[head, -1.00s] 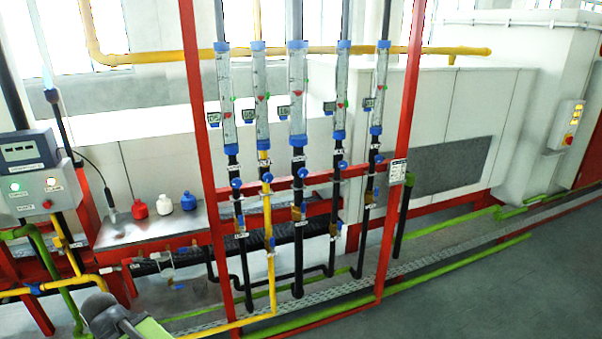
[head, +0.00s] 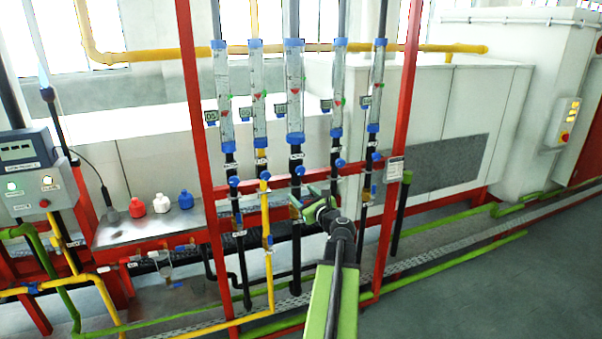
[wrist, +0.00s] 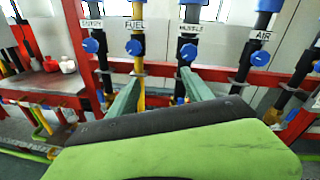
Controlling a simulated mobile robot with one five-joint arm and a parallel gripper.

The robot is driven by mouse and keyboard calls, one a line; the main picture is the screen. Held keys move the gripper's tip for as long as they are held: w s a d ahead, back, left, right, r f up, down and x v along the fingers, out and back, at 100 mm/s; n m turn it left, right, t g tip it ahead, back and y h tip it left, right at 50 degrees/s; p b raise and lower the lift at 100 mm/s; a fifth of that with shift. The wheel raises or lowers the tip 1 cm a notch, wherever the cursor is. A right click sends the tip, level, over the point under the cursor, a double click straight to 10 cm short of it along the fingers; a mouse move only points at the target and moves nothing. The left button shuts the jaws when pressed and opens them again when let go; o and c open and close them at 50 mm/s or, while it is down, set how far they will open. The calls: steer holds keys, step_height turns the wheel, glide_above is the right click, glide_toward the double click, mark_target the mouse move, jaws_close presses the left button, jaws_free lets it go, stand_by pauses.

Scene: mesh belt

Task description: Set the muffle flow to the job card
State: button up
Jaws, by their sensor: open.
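The third flow tube (head: 295,95) stands mid-rack with a red mark inside; its scale is too small to read. In the wrist view, the label MUFFLE (wrist: 190,28) sits on the black pipe right of the yellow FUEL pipe. The blue muffle knob (wrist: 188,52) is below that label. My gripper (wrist: 160,76) is open and empty, its fingers pointing at the rack below the fuel and muffle knobs. The right fingertip appears close under the muffle knob; contact cannot be told. In the head view my gripper (head: 306,200) covers part of the lower pipes. The white card (head: 395,169) on the right upright is unreadable.
Neighbouring blue knobs, the fuel knob (wrist: 134,48) and the air knob (wrist: 263,60), stand close by. A red rail (wrist: 160,70) crosses behind the fingers. Red, white and blue bottles (head: 161,204) stand on a shelf left. Floor at the right (head: 480,285) is clear.

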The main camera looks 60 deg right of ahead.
mark_target(301, 171)
steer(key=s+d+r+m+h, duration=0.1)
steer(key=s+d+m+h, duration=0.15)
steer(key=s+d, duration=0.2)
steer(key=shift+y, duration=0.25)
steer(key=x, duration=1.7)
steer(key=shift+w+a+f, duration=0.2)
steer(key=shift+a, duration=0.1)
steer(key=shift+c, duration=0.2)
jaws_close()
steer(key=shift+o, duration=0.2)
jaws_free()
